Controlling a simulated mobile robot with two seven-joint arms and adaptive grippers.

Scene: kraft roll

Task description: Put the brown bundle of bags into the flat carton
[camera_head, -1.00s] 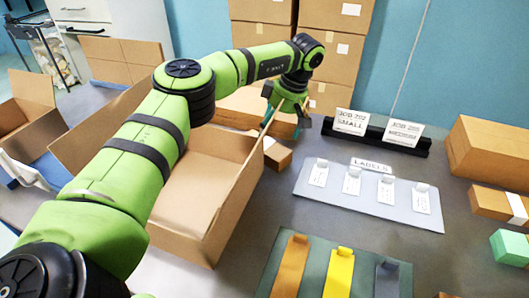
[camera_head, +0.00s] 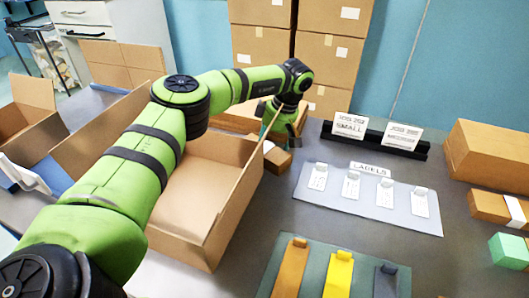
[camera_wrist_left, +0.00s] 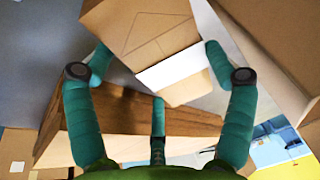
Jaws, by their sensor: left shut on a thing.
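My left gripper (camera_head: 278,141) is behind the right wall of the open, shallow carton (camera_head: 205,251), low over the table. It is shut on the brown bundle (camera_head: 277,161), which is partly hidden by the fingers and the carton's raised flap. In the left wrist view the bundle (camera_wrist_left: 140,28) with its white band (camera_wrist_left: 172,69) lies between the green fingers (camera_wrist_left: 160,68). The bundle is outside the carton, and I cannot tell whether it touches the table. The visible carton floor is bare. My right gripper is out of view.
A brown stack (camera_head: 240,118) lies behind the carton. A label board (camera_head: 340,206) and a black sign holder (camera_head: 375,141) are to the right. Another banded bundle (camera_head: 488,207) lies at far right. More open cartons (camera_head: 30,135) stand left. Grey table is clear between carton and label board.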

